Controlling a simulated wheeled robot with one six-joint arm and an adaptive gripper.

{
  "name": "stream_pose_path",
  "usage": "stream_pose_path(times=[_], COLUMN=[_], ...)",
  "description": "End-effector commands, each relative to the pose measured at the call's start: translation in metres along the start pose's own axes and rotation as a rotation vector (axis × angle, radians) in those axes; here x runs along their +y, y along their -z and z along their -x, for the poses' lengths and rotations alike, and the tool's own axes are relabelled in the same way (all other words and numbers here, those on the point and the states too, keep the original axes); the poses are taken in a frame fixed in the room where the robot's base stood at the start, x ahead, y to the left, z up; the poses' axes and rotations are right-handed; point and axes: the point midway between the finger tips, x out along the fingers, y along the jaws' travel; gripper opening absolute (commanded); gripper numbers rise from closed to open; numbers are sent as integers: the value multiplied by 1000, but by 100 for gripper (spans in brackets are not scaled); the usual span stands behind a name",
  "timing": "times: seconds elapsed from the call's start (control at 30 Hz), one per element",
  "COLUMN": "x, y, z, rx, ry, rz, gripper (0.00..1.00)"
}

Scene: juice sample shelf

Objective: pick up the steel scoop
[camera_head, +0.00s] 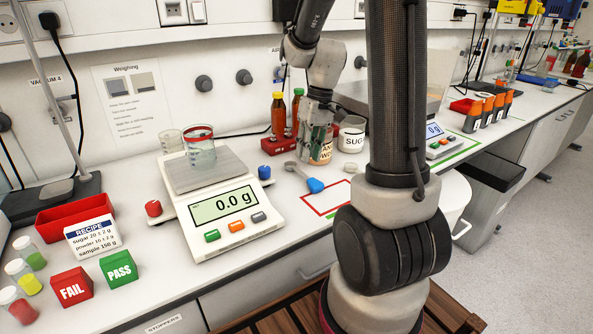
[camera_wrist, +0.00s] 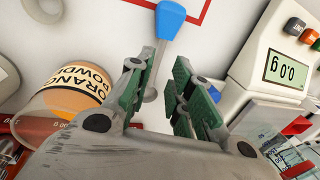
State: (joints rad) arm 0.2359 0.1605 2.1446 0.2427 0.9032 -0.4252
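The steel scoop (camera_head: 301,174) lies on the white bench, with a blue handle end and a grey steel shaft and bowl. My gripper (camera_head: 318,150) points down close by the scoop, in front of the orange powder jar. In the wrist view my gripper (camera_wrist: 163,72) has its green-padded fingers apart, with a gap around the line of the shaft. I cannot tell how high the fingertips are above it.
The orange powder jar (camera_wrist: 70,95) stands close beside my left finger in the wrist view. The sugar jar (camera_head: 351,137) is right of my gripper. The scale (camera_head: 233,215), reading 0.0 g, bears a glass beaker (camera_head: 200,152). A red outline (camera_head: 327,202) marks the bench in front.

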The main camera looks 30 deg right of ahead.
Motion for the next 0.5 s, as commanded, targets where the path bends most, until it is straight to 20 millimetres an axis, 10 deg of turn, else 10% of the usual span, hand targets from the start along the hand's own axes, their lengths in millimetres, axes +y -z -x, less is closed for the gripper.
stream_pose_path(times=[0.5], x=[2], y=[-3], z=[-65], rx=[-2], ry=[0], rz=[-1], gripper=[21])
